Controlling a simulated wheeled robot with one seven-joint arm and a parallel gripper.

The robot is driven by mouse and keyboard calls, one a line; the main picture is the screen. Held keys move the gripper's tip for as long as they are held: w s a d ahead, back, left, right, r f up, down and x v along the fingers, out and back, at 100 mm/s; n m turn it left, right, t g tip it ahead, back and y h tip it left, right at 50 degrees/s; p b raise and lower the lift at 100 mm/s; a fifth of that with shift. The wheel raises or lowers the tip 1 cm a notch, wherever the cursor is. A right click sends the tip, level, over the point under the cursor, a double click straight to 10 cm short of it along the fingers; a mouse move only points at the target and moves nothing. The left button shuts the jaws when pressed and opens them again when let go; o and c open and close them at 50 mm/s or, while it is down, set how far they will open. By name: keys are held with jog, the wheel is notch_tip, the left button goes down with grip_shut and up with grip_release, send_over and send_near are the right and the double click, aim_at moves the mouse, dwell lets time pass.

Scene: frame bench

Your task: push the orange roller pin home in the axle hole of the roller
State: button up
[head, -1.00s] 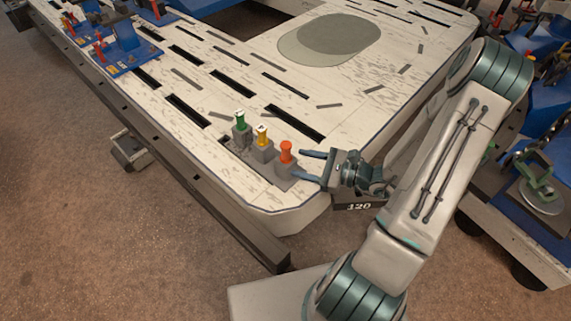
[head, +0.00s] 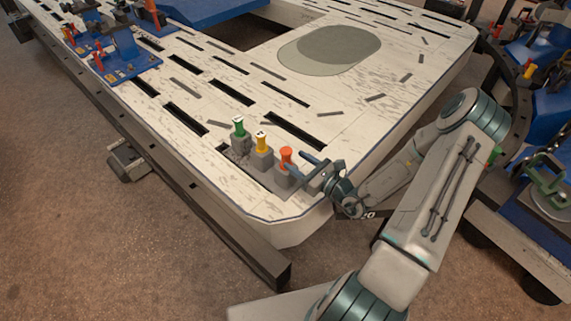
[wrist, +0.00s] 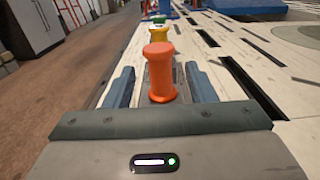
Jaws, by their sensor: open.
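The orange roller pin (head: 286,155) stands upright in the nearest grey block (head: 284,177) of a stepped holder near the bench corner. My gripper (head: 300,163) is open, with its fingers reaching in at the orange pin. In the wrist view the orange pin (wrist: 160,72) stands between the two blue-grey fingers (wrist: 160,88), with a gap on each side. I see no contact. The yellow pin (head: 262,141) and green pin (head: 239,125) stand in the blocks behind it. I cannot make out the roller or its axle hole in these views.
The slotted pale bench top (head: 350,95) is mostly clear to the right, with a grey-green oval patch (head: 330,48) on it. Blue fixtures (head: 125,58) stand at the far left. The bench's front edge runs close to the pin holder.

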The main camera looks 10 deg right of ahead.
aim_at(286, 153)
jog(key=b+x, duration=0.1)
jog(key=x, duration=0.4)
jog(key=shift+a+b, duration=0.1)
jog(key=shift+b, duration=0.25)
jog(key=c, duration=1)
